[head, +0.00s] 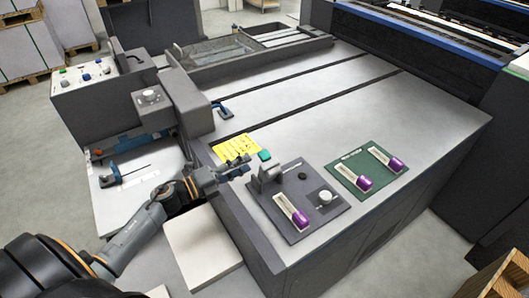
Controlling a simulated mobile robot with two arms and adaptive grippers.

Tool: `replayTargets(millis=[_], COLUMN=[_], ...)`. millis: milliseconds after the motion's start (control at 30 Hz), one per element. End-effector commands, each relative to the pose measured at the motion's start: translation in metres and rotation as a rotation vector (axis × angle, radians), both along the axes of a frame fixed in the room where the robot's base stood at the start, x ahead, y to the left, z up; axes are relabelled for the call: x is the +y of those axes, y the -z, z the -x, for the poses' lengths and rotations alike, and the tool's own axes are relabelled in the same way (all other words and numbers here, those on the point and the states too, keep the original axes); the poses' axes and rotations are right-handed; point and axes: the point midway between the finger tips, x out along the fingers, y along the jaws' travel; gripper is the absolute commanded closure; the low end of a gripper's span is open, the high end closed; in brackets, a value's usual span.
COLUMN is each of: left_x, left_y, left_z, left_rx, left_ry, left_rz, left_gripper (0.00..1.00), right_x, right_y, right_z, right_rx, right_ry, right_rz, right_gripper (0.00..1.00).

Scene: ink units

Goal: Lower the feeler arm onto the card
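A dark grey plate on the console holds a gauge with a small dark upright block (268,178), a round white knob (325,197) and a pale strip with a purple end (292,212). The strip may be the card. I cannot make out the feeler arm clearly; it may be part of the dark upright. My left gripper (243,166) reaches in over the console's left edge, just left of the upright and apart from it. Its fingers look parted, with nothing between them. My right gripper is out of view.
A yellow note (236,147) and a small green block (264,155) lie just beyond the gripper. A green plate (367,170) with two purple-ended strips is to the right. A grey control box (180,102) stands at the left.

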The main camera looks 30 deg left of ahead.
Motion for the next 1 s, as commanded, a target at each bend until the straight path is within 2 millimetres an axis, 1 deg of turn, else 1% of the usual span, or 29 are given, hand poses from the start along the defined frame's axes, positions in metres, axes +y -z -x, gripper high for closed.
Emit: replayTargets(millis=[33, 200, 300, 400, 567, 800, 833, 867, 900, 1000], left_x=[-0.006, -0.023, -0.030, -0.036, -0.039, -0.040, -0.040, -0.039, -0.039, -0.039], left_y=[-0.004, -0.003, -0.002, -0.001, 0.000, 0.001, 0.001, 0.001, 0.001, 0.001], left_z=[-0.011, -0.040, -0.053, -0.062, -0.067, -0.068, -0.068, -0.068, -0.068, -0.067], left_rx=[-0.003, -0.001, 0.000, 0.001, 0.002, 0.002, 0.002, 0.002, 0.002, 0.002], left_ry=[-0.001, -0.003, -0.004, -0.003, -0.002, -0.002, -0.002, -0.002, -0.002, -0.002], left_rz=[0.003, 0.004, 0.003, 0.004, 0.002, 0.002, 0.002, 0.002, 0.002, 0.002], left_gripper=[0.64, 0.64, 0.64, 0.64, 0.64, 0.64, 0.68, 0.74, 0.82, 1.00], right_x=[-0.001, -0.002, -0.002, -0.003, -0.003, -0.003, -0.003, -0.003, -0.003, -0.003], right_y=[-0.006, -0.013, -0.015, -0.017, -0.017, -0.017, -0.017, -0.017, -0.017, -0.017], right_z=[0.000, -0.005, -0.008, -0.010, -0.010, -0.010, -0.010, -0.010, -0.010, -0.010], right_rx=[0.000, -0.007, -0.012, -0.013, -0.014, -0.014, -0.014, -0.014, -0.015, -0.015], right_ry=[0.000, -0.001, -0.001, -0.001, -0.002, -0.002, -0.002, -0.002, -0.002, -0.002], right_rz=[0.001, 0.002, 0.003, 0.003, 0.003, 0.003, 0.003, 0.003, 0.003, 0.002], right_gripper=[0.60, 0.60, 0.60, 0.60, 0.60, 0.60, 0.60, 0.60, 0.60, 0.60])
